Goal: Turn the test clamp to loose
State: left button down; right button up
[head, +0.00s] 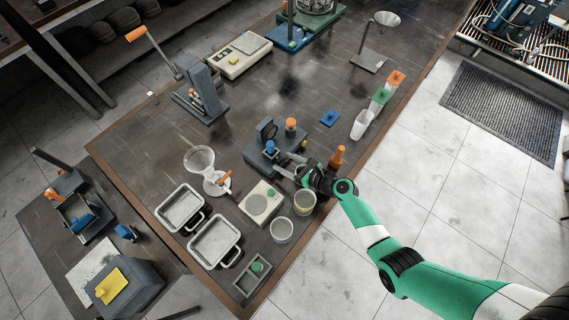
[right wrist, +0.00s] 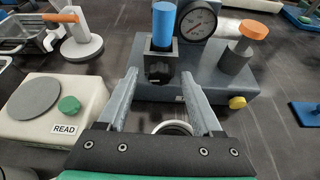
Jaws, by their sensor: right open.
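The grey bench device (head: 262,160) stands near the middle of the table's front part. In the right wrist view its grey body (right wrist: 215,78) carries a round dial gauge (right wrist: 197,22), a blue upright cylinder (right wrist: 164,24) on a dark block with a black knob (right wrist: 158,70), and an orange-capped post (right wrist: 253,30). No label shows which part is the test clamp. My right gripper (head: 285,163) is open and empty, its fingers (right wrist: 158,76) either side of the black knob at its front. Contact cannot be told. My left gripper is out of view.
A white unit marked READ (right wrist: 50,108) with a green knob stands left of my right gripper. Two cups (head: 281,230) and an orange bottle (head: 337,157) stand close to the right arm. Grey trays (head: 215,241) are further left. A small blue pad (head: 330,118) lies right of the device.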

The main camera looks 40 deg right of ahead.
jog(key=shift+w+f, duration=0.15)
jog(key=shift+w, duration=0.3)
grip_shut()
jog(key=shift+s+a+n+h+p, duration=0.1)
jog(key=shift+a+n+h+p, duration=0.1)
jog(key=shift+n+h+p, duration=0.2)
jog(key=shift+n+h, duration=0.3)
jog(key=shift+n, duration=0.2)
grip_release()
